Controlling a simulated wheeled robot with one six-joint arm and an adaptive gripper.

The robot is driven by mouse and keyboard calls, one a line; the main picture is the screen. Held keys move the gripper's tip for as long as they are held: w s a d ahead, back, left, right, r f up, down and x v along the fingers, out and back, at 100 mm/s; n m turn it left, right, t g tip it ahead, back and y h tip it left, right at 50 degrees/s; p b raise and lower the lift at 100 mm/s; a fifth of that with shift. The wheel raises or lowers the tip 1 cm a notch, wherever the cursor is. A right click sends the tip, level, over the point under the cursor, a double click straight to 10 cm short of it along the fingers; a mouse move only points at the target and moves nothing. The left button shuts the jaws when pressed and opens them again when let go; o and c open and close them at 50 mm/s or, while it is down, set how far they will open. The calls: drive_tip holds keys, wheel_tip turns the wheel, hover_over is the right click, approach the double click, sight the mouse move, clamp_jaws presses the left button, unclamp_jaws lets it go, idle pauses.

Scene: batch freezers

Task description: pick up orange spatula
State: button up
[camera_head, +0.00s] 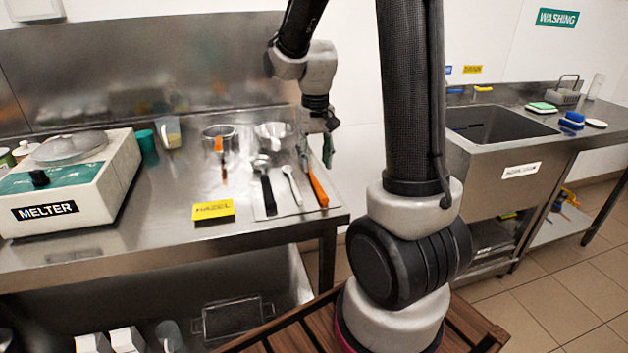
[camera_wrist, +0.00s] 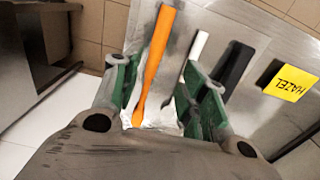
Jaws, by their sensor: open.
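The orange spatula (camera_head: 318,187) lies on a pale mat (camera_head: 284,207) at the right end of the steel counter, its handle towards the front edge. My gripper (camera_head: 317,150) is over the spatula's far part in the head view, fingers pointing down. In the wrist view, my gripper (camera_wrist: 162,90) is open, with its green-lined fingers apart. The orange handle (camera_wrist: 158,52) runs up between them, nearer the left finger. The gap between fingers and spatula is hard to judge. The spatula's far end is partly hidden by my gripper in the head view.
A white spoon (camera_head: 292,184) and a black-handled scoop (camera_head: 266,183) lie left of the spatula. A yellow HAZEL sign (camera_head: 212,210), metal bowls (camera_head: 274,132) and a melter (camera_head: 70,180) stand on the counter. A sink (camera_head: 497,133) is to the right.

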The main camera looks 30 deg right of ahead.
sight(317, 184)
drive_tip(key=f, duration=0.7)
drive_tip(key=shift+d+f, duration=0.15)
drive_tip(key=shift+d, duration=0.25)
clamp_jaws()
